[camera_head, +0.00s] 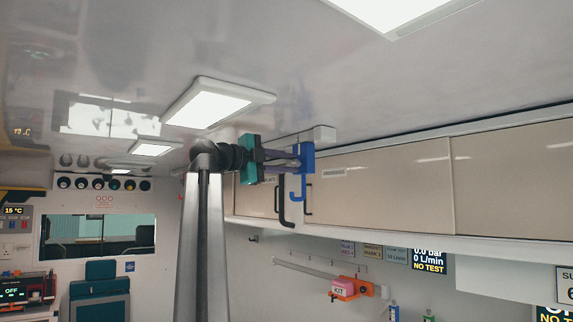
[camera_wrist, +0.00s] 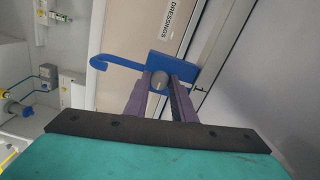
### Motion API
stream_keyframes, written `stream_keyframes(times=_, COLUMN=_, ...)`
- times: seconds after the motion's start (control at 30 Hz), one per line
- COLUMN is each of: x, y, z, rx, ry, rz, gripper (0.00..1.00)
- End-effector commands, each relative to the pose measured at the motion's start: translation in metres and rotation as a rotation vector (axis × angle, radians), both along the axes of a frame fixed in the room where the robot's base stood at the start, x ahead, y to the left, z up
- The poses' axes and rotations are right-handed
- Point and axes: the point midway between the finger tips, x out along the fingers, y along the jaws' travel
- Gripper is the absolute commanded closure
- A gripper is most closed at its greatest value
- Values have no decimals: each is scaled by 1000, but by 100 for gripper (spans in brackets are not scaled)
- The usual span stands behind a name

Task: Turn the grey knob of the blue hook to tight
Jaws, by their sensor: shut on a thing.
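The blue hook (camera_head: 308,160) hangs below the ceiling in front of the wall cabinets, its curved end pointing down. In the wrist view the blue hook (camera_wrist: 120,63) lies sideways, its curve to the left and its square block to the right. The grey knob (camera_wrist: 159,81) is a round disc on the face of the block, with a faint pale mark; its setting cannot be read. My gripper (camera_wrist: 161,86) has its purple fingers on both sides of the knob, shut on it. In the head view my gripper (camera_head: 296,161) reaches the hook from the left, and the knob is hidden.
Beige cabinets (camera_head: 385,178) run along the wall right behind the hook. A black curved bar (camera_head: 285,212) hangs close below my gripper. The ceiling with its lamp (camera_head: 208,105) is close above. An orange kit holder (camera_head: 345,291) is lower on the wall.

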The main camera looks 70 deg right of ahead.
Motion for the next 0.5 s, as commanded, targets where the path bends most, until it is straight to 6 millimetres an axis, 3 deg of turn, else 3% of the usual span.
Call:
stream_keyframes(times=0.17, x=0, y=0, z=0, rx=1, ry=1, rz=0, gripper=99)
stream_keyframes(times=0.2, x=0, y=0, z=0, rx=1, ry=1, rz=0, gripper=70)
stream_keyframes(times=0.27, x=0, y=0, z=0, rx=1, ry=2, rz=0, gripper=60)
stream_keyframes(times=0.5, x=0, y=0, z=0, rx=1, ry=2, rz=0, gripper=58)
